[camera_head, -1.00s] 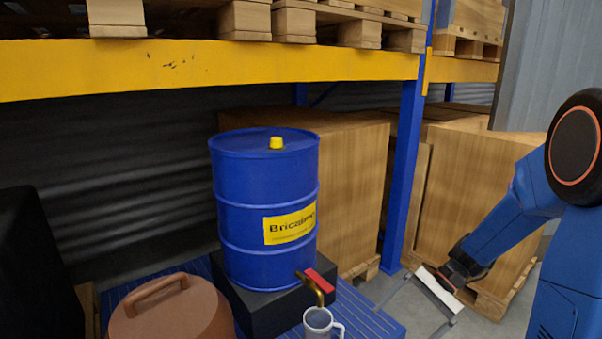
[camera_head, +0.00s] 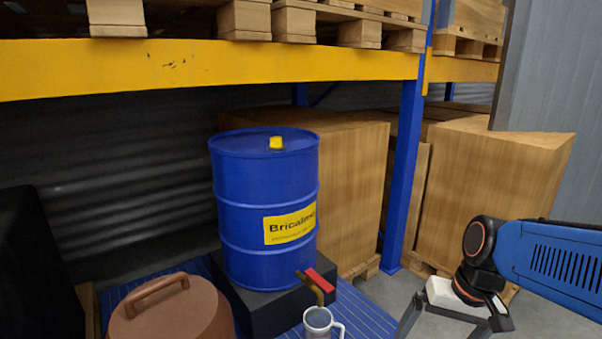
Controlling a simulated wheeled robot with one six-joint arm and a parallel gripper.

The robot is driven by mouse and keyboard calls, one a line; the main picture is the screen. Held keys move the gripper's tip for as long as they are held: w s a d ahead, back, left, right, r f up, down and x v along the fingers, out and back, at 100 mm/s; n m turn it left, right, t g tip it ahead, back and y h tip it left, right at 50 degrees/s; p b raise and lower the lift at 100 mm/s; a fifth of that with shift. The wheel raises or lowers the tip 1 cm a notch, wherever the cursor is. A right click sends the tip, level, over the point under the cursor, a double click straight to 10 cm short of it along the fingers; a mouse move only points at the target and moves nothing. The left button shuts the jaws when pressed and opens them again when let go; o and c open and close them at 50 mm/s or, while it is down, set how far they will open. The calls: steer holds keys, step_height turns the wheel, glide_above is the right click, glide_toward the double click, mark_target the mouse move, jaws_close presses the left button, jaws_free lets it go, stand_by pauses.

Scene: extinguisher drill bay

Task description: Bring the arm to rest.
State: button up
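My gripper (camera_head: 445,326) is at the lower right, pointing down, with its two dark fingers spread apart. I see nothing between them, though the fingertips run to the bottom edge of the picture. My blue arm comes in from the right edge, lying low. The gripper is to the right of the grey mug (camera_head: 319,325) and apart from it. The mug stands under the brass tap with a red handle (camera_head: 318,282), in front of the blue drum (camera_head: 262,215).
The drum stands on a black block (camera_head: 262,311) on a blue slatted platform (camera_head: 370,318). A brown lidded container (camera_head: 170,315) is at the lower left. A blue rack post (camera_head: 404,170) and a wooden crate (camera_head: 480,190) stand behind my gripper. Grey floor shows at the lower right.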

steer(key=s+d+r+n+t+h, duration=0.2)
steer(key=s+r+t, duration=0.1)
steer(key=s+r, duration=0.1)
steer(key=shift+s+d+t, duration=0.2)
steer(key=shift+s+t, duration=0.15)
steer(key=shift+t, duration=0.05)
steer(key=shift+c, duration=0.6)
stand_by(0.8)
